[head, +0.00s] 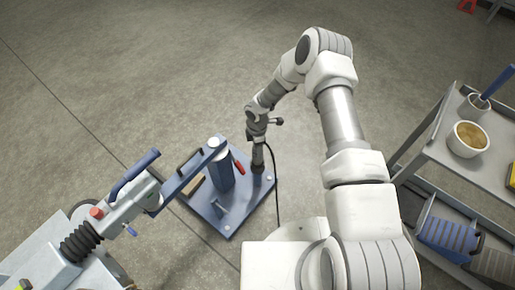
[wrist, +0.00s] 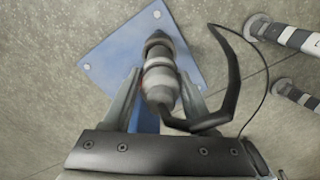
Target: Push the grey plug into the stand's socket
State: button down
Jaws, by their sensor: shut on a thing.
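My gripper (head: 258,138) is above the right corner of the stand's blue base plate (head: 228,222) in the head view. In the wrist view my gripper (wrist: 161,80) is shut on the grey plug (wrist: 160,83), a ringed light-grey body with a finger on each side. A black cable bends from the plug to the right. A dark tapered end (wrist: 158,42) shows beyond the plug, over the blue plate. In the head view a dark upright piece (head: 258,160) stands below my gripper. I cannot tell where plug and socket divide or how deep the plug sits.
The stand's blue post (head: 222,172) and a red handle (head: 239,167) are close left of my gripper. The trailer coupling (head: 120,205) is further left. A grey cart (head: 460,165) with bowls stands at the right.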

jog(key=shift+f, duration=0.1)
jog(key=shift+f+b, duration=0.65)
jog(key=shift+f, duration=1.7)
jog(key=shift+c, duration=0.6)
grip_release()
notch_tip(320, 180, up, 17)
jog(key=p, duration=0.6)
jog(key=shift+w+r, duration=0.15)
jog(key=shift+r, duration=0.05)
